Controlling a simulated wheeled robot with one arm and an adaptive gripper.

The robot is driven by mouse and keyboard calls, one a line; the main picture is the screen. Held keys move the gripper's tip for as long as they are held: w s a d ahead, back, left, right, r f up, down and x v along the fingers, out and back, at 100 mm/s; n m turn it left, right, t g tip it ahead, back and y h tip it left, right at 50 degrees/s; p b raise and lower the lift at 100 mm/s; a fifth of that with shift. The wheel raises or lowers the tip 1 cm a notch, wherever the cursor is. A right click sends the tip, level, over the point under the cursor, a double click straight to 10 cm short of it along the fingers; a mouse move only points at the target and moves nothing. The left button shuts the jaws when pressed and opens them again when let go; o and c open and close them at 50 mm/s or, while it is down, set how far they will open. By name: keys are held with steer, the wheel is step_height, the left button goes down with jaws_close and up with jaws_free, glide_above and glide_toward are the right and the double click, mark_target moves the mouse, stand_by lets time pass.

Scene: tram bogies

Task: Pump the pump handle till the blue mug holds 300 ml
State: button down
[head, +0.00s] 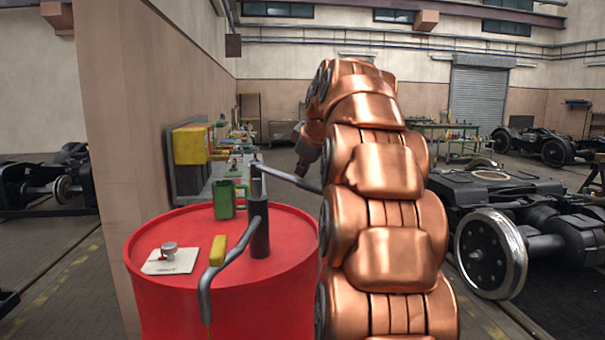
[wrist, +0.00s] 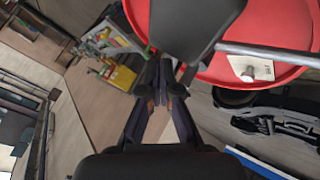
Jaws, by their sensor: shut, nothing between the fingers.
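A red drum (head: 290,225) carries a pump with a dark upright body (head: 259,232). A straight grey rod (head: 290,178), which looks like the pump handle, slopes from its top down right behind my copper arm. A bent grey pipe (head: 235,252) with a yellow block (head: 218,250) runs over the drum's front edge. The only mug I see on the drum is green (head: 224,200), upright left of the pump; no blue mug shows. Its contents are hidden. My gripper (wrist: 165,68) is shut and empty in the wrist view, near a dark grey part (wrist: 195,25) above the drum.
A white card (head: 170,262) with a small grey knob lies at the drum's left. A wall stands close to the left. Behind is a bench (head: 215,170) with yellow and green items. A bogie with a bright wheel (head: 490,254) stands at right.

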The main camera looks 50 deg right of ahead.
mark_target(304, 180)
steer(key=shift+f+b, duration=1.35)
steer(key=shift+f, duration=0.55)
stand_by(2.0)
steer(key=shift+r, duration=0.1)
steer(key=shift+r+p, duration=1.85)
steer(key=shift+r, duration=1.35)
step_height(304, 180, up, 5)
steer(key=p, duration=0.3)
